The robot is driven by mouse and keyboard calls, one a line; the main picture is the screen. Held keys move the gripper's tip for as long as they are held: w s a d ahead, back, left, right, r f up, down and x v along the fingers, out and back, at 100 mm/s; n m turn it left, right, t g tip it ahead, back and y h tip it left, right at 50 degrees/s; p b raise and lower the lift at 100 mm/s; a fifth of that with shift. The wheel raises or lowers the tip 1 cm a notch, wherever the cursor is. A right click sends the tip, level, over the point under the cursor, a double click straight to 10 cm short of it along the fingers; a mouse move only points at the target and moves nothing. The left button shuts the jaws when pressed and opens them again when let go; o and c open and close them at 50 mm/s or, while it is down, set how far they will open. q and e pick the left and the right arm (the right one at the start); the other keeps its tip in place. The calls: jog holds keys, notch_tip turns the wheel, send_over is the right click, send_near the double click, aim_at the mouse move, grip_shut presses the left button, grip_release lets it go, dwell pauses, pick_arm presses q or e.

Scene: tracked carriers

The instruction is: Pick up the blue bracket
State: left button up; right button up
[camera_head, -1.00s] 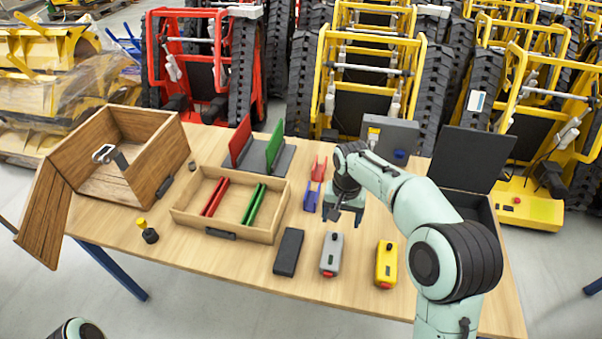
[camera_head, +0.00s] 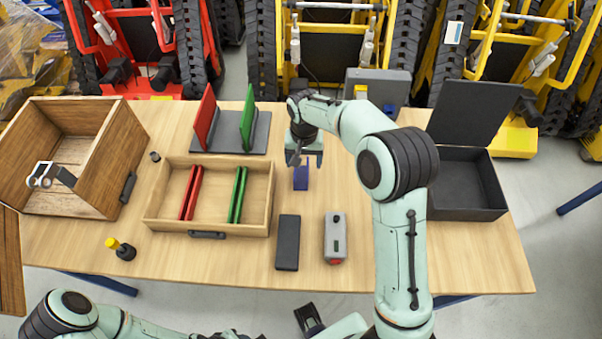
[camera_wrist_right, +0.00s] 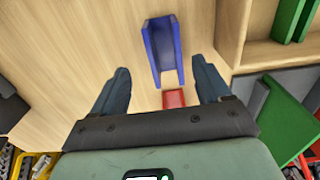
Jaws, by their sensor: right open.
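The blue bracket (camera_head: 301,181) is a small channel-shaped piece lying on the table, right of the shallow wooden tray. My right gripper (camera_head: 306,160) is open and empty, pointing down just behind it. In the right wrist view, the blue bracket (camera_wrist_right: 163,48) lies beyond the gap between the open fingers (camera_wrist_right: 161,82), not touching them. A red bracket (camera_wrist_right: 175,98) shows between the fingers, partly hidden by the gripper body. A dark end part that seems to be my left gripper (camera_head: 309,318) is at the bottom edge; its jaw state is unclear.
The wooden tray (camera_head: 160,212) holds red and green bars. A rack (camera_head: 260,132) with red and green plates stands behind it. A black case (camera_head: 321,242) and a grey control box (camera_head: 335,245) lie in front. An open black box (camera_head: 465,212) stands right.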

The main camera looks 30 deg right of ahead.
aim_at(301, 177)
jog(key=f, duration=0.6)
jog(key=shift+w+a+f, duration=0.2)
jog(key=shift+w+f, duration=0.05)
jog(key=shift+w, duration=0.1)
jog(key=c, duration=1.3)
jog(key=shift+r, duration=0.1)
